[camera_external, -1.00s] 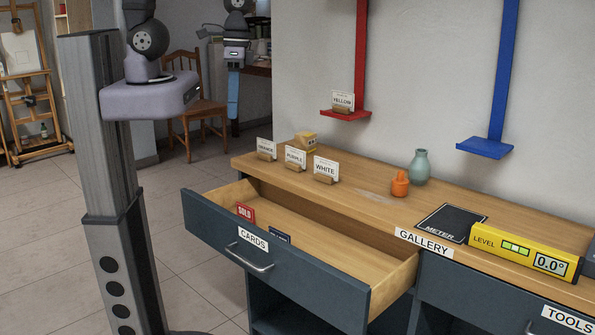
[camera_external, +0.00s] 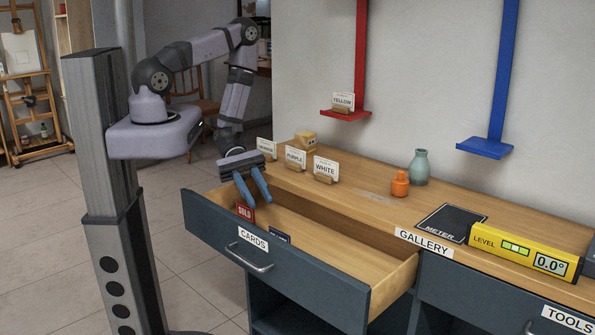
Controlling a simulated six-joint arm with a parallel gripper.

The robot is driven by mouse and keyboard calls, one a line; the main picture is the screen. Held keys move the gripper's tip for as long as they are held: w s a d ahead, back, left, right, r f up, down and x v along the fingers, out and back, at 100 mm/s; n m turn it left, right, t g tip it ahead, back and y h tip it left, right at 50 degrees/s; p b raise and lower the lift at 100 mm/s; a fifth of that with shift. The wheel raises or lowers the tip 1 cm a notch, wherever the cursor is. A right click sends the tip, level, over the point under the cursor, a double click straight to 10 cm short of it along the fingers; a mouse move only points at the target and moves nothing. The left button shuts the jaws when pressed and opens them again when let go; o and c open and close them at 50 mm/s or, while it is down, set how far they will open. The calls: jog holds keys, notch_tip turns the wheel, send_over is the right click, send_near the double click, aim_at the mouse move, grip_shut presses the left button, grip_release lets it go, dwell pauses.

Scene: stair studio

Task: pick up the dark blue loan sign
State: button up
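The dark blue sign (camera_external: 280,236) stands in the open drawer labelled CARDS, just behind the drawer front. Only its upper part shows; its lettering is mostly hidden by the drawer front. A red SOLD sign (camera_external: 245,212) stands to its left in the same drawer. My gripper (camera_external: 256,200) points down over the left part of the drawer, above and close to the red sign. Its two blue fingers are apart, with nothing seen between them. The dark blue sign is to the right of and below the fingers.
The drawer (camera_external: 340,254) is pulled out from the wooden counter (camera_external: 370,200). ORANGE, PURPLE and WHITE cards (camera_external: 326,168) stand on the counter behind my gripper. An orange jar (camera_external: 400,184), a green vase (camera_external: 419,168) and a yellow level (camera_external: 525,252) are further right.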

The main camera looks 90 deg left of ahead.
aim_at(282, 232)
jog(key=a+f+n+t+y, duration=0.1)
jog(key=f, duration=0.1)
jog(key=w+a+f+n+t+y+b, duration=0.1)
jog(key=f+n, duration=0.1)
jog(key=f, duration=0.1)
jog(key=a+f+n+t+y, duration=0.1)
jog(key=f+n, duration=0.1)
jog(key=shift+w+a+f+t, duration=0.2)
jog(key=shift+a+f+t, duration=0.1)
jog(key=shift+a, duration=0.1)
jog(key=shift+d, duration=0.1)
jog(key=shift+b+x, duration=1.05)
jog(key=shift+x, duration=1.4)
jog(key=shift+c, duration=0.4)
grip_shut()
